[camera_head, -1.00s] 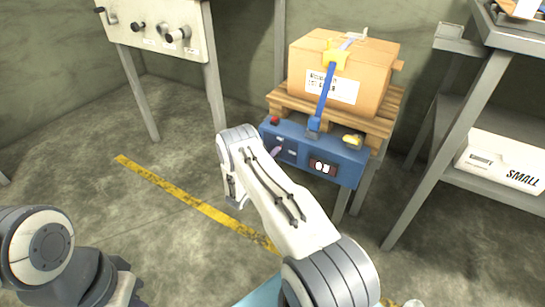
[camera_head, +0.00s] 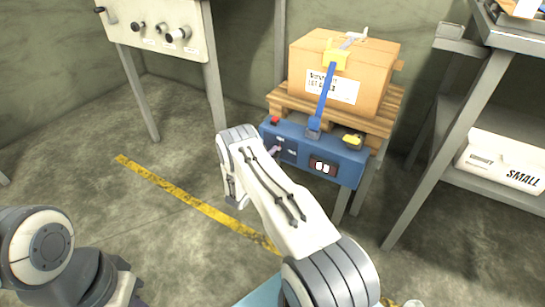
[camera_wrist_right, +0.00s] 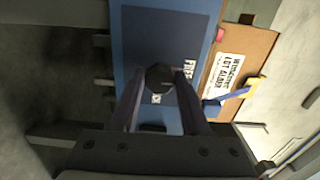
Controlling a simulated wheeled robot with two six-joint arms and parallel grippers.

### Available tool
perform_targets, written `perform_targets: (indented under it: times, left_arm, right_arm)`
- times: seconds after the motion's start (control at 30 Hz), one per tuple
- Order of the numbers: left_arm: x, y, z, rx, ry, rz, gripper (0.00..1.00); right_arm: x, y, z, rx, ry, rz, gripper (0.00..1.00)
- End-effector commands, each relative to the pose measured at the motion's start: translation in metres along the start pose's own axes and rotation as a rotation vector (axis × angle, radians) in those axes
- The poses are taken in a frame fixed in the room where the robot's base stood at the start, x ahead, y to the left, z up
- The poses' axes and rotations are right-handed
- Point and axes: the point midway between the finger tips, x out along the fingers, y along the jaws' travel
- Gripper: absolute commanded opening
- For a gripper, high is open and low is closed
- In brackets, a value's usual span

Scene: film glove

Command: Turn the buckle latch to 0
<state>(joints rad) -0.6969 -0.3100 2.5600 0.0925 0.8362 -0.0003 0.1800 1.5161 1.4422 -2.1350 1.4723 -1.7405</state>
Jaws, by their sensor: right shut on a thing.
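The blue box (camera_head: 344,167) under the pallet carries a small dark display (camera_head: 323,167) with white digits too small to read surely. A dark round latch knob (camera_wrist_right: 159,77) sits on the blue panel in the right wrist view. My right gripper (camera_wrist_right: 158,88) is shut on this knob, one finger on each side. In the head view my right forearm reaches to the left part of the blue box and mostly hides the gripper. A small purple-grey piece (camera_head: 274,152) shows at the panel there. My left arm is at the lower left; its gripper is out of view.
A cardboard box (camera_head: 375,75) with a blue strap (camera_head: 326,95) and yellow buckle piece stands on a wooden pallet (camera_head: 385,126) above the blue box. A yellow handle (camera_head: 352,140) and red button are on top. A grey shelf (camera_head: 430,165) stands right, a white panel (camera_head: 150,30) left.

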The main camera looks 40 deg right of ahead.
Motion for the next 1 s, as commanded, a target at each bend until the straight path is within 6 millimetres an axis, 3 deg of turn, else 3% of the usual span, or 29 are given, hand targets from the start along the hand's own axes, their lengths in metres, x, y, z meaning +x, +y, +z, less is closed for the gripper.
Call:
perform_targets:
  times: [0.13, 0.17, 0.2, 0.23, 0.63, 1.0]
  left_arm:
    - [0.0, 0.0, 0.0, 0.0, 0.0, 0.0, 0.0]
    - [0.0, 0.0, 0.0, 0.0, 0.0, 0.0, 0.0]
    - [0.0, 0.0, 0.0, 0.0, 0.0, 0.0, 0.0]
    - [0.0, 0.0, 0.0, 0.0, 0.0, 0.0, 0.0]
    - [-0.004, 0.0, 0.0, 0.0, 0.0, 0.0, 0.0]
    - [-0.028, 0.002, -0.002, 0.0, 0.0, 0.0, 0.0]
  right_arm:
    - [-0.002, 0.002, 0.0, -0.005, -0.004, 0.003, 0.0]
    - [-0.002, 0.002, 0.0, -0.005, -0.004, 0.003, 0.58]
    - [-0.002, 0.002, 0.0, -0.005, -0.003, 0.003, 0.73]
    - [-0.002, 0.002, 0.0, -0.004, -0.003, 0.002, 0.76]
    - [-0.008, -0.001, 0.0, -0.002, -0.002, 0.001, 0.76]
    - [-0.077, -0.002, 0.001, -0.005, -0.007, 0.002, 0.76]
